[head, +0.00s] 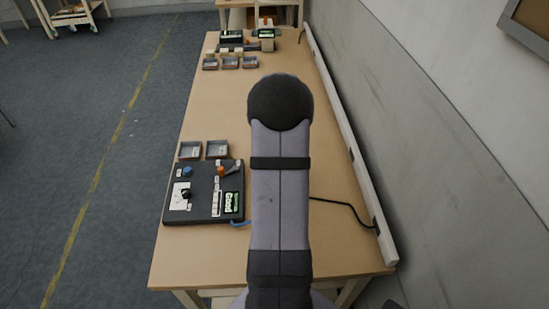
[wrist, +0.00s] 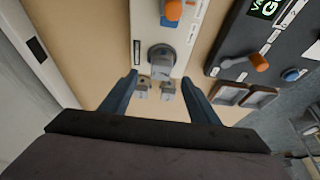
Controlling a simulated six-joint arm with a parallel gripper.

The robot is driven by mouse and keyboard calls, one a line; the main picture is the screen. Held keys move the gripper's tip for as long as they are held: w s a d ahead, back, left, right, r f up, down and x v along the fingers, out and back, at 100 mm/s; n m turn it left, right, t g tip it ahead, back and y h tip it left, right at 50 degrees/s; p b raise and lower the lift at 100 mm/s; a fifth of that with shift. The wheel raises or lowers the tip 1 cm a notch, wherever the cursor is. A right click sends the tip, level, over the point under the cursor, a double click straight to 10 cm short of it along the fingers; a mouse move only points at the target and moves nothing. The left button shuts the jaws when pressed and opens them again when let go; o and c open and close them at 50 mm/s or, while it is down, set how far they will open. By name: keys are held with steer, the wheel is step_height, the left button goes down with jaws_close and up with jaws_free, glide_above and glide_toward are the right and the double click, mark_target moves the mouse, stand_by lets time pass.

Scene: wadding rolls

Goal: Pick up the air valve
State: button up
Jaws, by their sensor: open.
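In the wrist view, a grey rounded fitting (wrist: 160,56) sits on a white panel, just beyond my gripper's fingertips. An orange-capped part (wrist: 174,10) is on the same panel at the top edge. An orange-handled grey part (wrist: 258,62) is on a dark board to the right. I cannot tell for sure which of these is the air valve. My gripper (wrist: 157,86) is open, its two blue fingers apart, with nothing visibly held. In the head view my own arm hides the gripper and the white panel.
The dark board (head: 207,213) lies on the wooden bench (head: 200,260), with an orange part and a blue knob (head: 187,171). Two grey trays (head: 190,149) stand behind it. A wall and a white rail (head: 345,150) bound the right side. The bench's middle left is clear.

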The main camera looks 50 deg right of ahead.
steer(key=shift+f, duration=0.2)
steer(key=shift+p+x, duration=1.25)
steer(key=shift+x, duration=1.25)
steer(key=shift+a, duration=0.1)
steer(key=c, duration=1.4)
steer(key=shift+o, duration=0.2)
steer(key=shift+r, duration=0.1)
steer(key=shift+r+b, duration=1.45)
steer(key=shift+r, duration=3.5)
